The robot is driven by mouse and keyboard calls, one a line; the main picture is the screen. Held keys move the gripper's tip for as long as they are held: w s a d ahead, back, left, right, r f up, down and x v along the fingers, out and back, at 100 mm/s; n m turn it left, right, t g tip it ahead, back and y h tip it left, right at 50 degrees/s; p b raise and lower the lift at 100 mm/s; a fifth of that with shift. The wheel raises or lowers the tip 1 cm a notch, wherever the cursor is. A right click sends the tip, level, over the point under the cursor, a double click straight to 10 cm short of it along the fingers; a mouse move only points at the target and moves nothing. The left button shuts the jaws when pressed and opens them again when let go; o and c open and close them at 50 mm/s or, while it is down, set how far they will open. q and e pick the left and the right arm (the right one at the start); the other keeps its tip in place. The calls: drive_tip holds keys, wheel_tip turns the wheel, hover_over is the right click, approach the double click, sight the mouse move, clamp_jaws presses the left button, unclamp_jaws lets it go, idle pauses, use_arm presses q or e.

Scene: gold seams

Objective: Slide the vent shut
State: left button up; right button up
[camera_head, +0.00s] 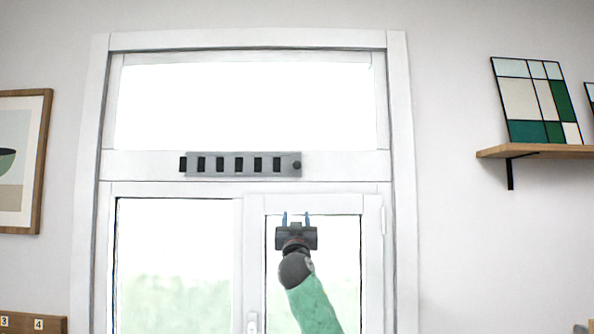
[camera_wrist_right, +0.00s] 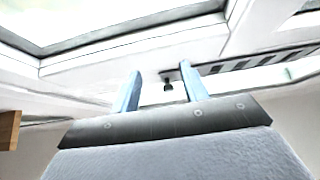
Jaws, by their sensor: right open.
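The vent (camera_head: 240,165) is a grey slotted strip on the white crossbar of the window frame, with several dark slots showing along it. Its dark round knob (camera_head: 297,165) is at the right end. My right gripper (camera_head: 295,215) is open and below the knob in the head view, its two blue fingers pointing up. In the right wrist view the fingers (camera_wrist_right: 161,88) are spread, and the knob (camera_wrist_right: 168,84) appears between them, apparently beyond the fingertips. The vent strip (camera_wrist_right: 262,60) runs off to the right there. My left gripper is not in view.
The white window frame (camera_head: 400,200) surrounds the panes, with a handle (camera_head: 252,322) low at its middle. A wooden shelf (camera_head: 540,152) with a patterned panel (camera_head: 538,102) is on the right wall. A framed picture (camera_head: 22,160) hangs at left.

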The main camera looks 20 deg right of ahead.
drive_tip(key=t, duration=0.2)
approach(297, 166)
drive_tip(key=a+x, duration=0.1)
drive_tip(key=x, duration=0.2)
drive_tip(key=shift+w+d+r+p, duration=0.35)
drive_tip(key=shift+w+r+p, duration=0.15)
drive_tip(key=shift+r, duration=0.1)
drive_tip(key=shift+w+d+r+p, duration=0.4)
drive_tip(key=shift+r+p, duration=0.1)
drive_tip(key=shift+r, duration=0.1)
drive_tip(key=p+x, duration=0.2)
drive_tip(key=x, duration=0.1)
drive_tip(key=shift+w+r, duration=0.1)
drive_tip(key=shift+w+d+r+p, duration=0.2)
drive_tip(key=shift+w+r+p, duration=0.25)
drive_tip(key=shift+w+p, duration=0.25)
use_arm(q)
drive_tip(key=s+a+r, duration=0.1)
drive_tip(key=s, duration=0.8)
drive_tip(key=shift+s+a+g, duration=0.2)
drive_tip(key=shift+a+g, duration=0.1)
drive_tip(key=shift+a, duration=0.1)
use_arm(e)
clamp_jaws()
